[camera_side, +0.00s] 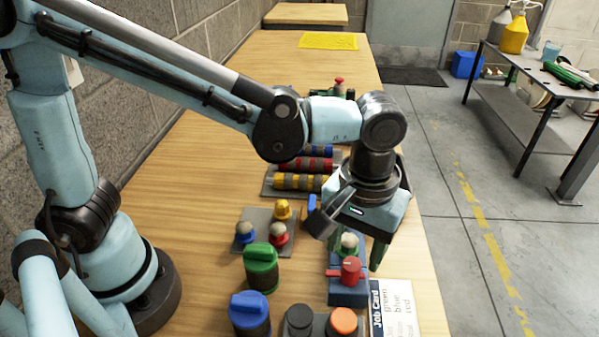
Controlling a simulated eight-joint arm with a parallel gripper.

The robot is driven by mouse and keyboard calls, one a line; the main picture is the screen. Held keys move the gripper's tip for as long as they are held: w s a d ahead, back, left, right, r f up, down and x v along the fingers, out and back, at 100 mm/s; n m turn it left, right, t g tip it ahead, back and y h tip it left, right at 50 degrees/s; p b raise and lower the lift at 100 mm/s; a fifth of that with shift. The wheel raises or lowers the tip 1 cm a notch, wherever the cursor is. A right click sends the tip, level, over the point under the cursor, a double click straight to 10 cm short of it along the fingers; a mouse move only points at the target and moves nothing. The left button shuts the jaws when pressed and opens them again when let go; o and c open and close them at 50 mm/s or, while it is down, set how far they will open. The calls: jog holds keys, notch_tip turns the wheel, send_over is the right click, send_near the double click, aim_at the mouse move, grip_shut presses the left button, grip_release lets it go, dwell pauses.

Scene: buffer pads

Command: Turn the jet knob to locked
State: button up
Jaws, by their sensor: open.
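A black round cap (299,318), the jet-coloured piece I can make out, sits at the bottom of the side view beside an orange round cap (343,321). Both are on a grey plate, cut off by the frame's lower edge. No locked marking can be read on it. My gripper (352,246) is open and points down, above and to the right of the black cap. It is over a small beige-topped piece (349,241) behind a blue block (348,292) with a red knob (351,270). I cannot tell whether the fingers touch anything.
A green-topped cylinder (260,264) and a blue-topped cylinder (249,312) stand left of the block. Behind are a plate of coloured knobs (280,238) and a rack of striped rods (300,182). A job card (395,310) lies at the right table edge.

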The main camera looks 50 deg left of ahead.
aim_at(352, 264)
jog(key=shift+f, duration=1.65)
jog(key=c, duration=1.1)
jog(key=shift+o, duration=0.2)
